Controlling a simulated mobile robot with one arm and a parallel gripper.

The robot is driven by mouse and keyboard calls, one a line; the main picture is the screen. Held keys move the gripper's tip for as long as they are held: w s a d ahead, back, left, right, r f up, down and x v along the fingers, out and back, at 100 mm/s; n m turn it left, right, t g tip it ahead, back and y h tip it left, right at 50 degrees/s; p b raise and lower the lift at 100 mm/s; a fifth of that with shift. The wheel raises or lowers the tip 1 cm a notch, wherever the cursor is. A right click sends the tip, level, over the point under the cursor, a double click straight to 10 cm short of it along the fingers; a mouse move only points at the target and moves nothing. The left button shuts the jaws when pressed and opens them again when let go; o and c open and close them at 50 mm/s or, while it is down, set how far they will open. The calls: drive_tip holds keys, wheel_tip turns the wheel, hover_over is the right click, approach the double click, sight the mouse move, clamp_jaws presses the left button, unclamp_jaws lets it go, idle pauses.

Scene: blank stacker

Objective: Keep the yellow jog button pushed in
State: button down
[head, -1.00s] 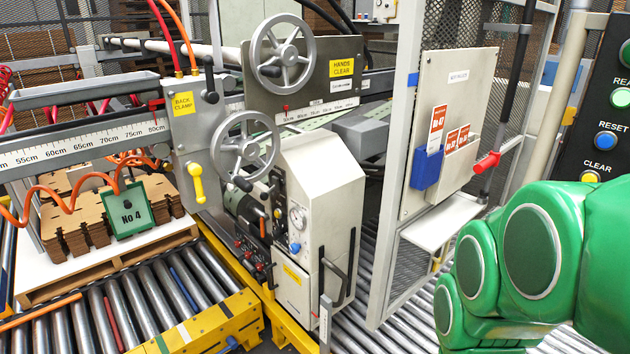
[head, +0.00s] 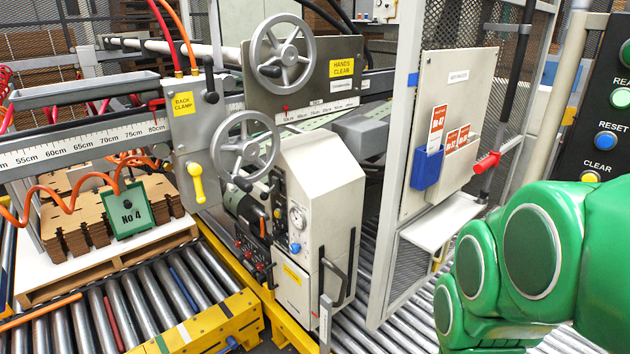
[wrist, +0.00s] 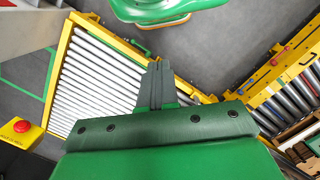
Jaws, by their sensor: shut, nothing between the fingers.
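No button labelled jog can be made out. A yellow button (head: 590,177) sits under the word CLEAR on the black control panel (head: 565,160) at the right edge of the head view, partly behind my green arm. In the wrist view my gripper (wrist: 156,85) is shut and empty, its dark fingers together above the floor and the edge of a roller conveyor. The fingers touch no button there. My gripper's fingers are not visible in the head view.
A blue RESET button (head: 606,140) and a green button (head: 620,97) are on the same panel. A mesh guard with a white board (head: 445,90) stands left of it. In the wrist view a red button (wrist: 22,126) sits on a yellow box, and a yellow-framed roller conveyor (wrist: 100,80) lies below.

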drive_tip(key=w+a+f+m+t+y, duration=0.1)
drive_tip(key=w+a+t, duration=0.2)
drive_tip(key=w+a, duration=0.85)
drive_tip(key=w+a+f+m+t+y, duration=0.1)
drive_tip(key=w+a+t, duration=0.3)
drive_tip(key=w, duration=1.5)
drive_tip(key=w+a+f+m+t+y, duration=0.1)
drive_tip(key=w+a+t, duration=0.2)
drive_tip(key=w+a, duration=0.8)
drive_tip(key=w+a+f+m+t, duration=0.2)
drive_tip(key=w+a+f+t, duration=0.15)
drive_tip(key=w+a, duration=0.45)
drive_tip(key=w+a+f+m+t, duration=0.3)
drive_tip(key=w+a+t, duration=0.1)
drive_tip(key=w, duration=0.9)
drive_tip(key=s+a+f+m+t+h, duration=0.1)
drive_tip(key=a+f+m+t+h, duration=0.2)
drive_tip(key=a+f+t, duration=0.2)
drive_tip(key=shift+s+a+f+m, duration=0.2)
drive_tip(key=shift+a+f+m, duration=0.25)
drive_tip(key=shift+f, duration=1.05)
drive_tip(key=shift+d, duration=0.1)
